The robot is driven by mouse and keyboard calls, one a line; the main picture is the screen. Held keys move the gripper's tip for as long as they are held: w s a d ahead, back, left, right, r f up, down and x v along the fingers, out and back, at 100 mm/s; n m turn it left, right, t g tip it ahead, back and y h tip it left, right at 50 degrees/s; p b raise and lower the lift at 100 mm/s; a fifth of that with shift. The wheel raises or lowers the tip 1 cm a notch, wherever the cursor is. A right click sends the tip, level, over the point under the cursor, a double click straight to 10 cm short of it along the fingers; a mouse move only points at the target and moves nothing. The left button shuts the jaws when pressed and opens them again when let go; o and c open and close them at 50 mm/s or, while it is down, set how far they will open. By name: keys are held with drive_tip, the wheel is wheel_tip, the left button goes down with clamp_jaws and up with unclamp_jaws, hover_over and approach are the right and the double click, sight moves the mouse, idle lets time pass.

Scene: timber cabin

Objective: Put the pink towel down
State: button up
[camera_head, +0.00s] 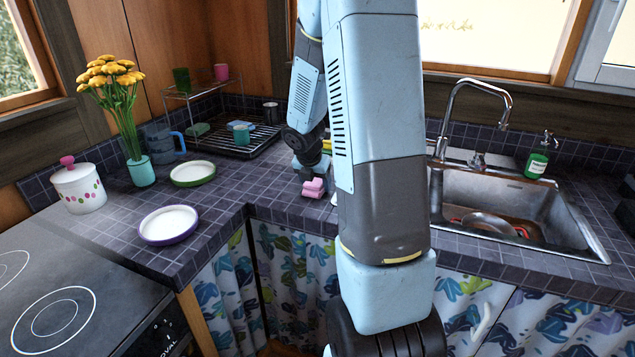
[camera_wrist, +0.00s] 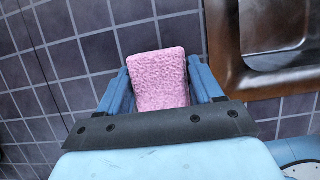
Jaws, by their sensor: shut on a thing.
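The pink towel (camera_wrist: 158,80) is a small, textured, folded block between the two blue fingers of my gripper (camera_wrist: 160,88) in the wrist view. The fingers are shut on it from both sides. In the head view the pink towel (camera_head: 314,187) shows low over or on the dark tiled counter (camera_head: 225,215), left of my arm. Whether it touches the tiles, I cannot tell. My gripper is mostly hidden behind my arm in the head view.
The steel sink (camera_head: 560,212) with a tap (camera_head: 480,85) lies right of my arm. A dish rack (camera_head: 240,140), a green-rimmed plate (camera_head: 193,173), a purple-rimmed plate (camera_head: 169,224) and a flower vase (camera_head: 141,171) stand to the left. Bare tiles lie between plates and towel.

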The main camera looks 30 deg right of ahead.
drive_tip(key=shift+f, duration=0.1)
drive_tip(key=o, duration=1)
drive_tip(key=v, duration=1.2)
drive_tip(key=shift+s+a+r+m+t+y, duration=0.55)
drive_tip(key=shift+s+a+r+m, duration=1.75)
drive_tip(key=shift+s+m, duration=1.75)
drive_tip(key=shift+s+a+r+m+t+y, duration=0.55)
drive_tip(key=shift+s+a+r+m, duration=1.8)
drive_tip(key=shift+s+m, duration=1.7)
drive_tip(key=shift+s+a+r+m+t+y, duration=0.3)
drive_tip(key=shift+s+a+r+m+y, duration=0.4)
drive_tip(key=shift+s+a+r+m, duration=2.9)
drive_tip(key=f, duration=0.1)
drive_tip(key=d+f+m, duration=0.2)
drive_tip(key=shift+w+f, duration=0.2)
drive_tip(key=shift+w, duration=0.1)
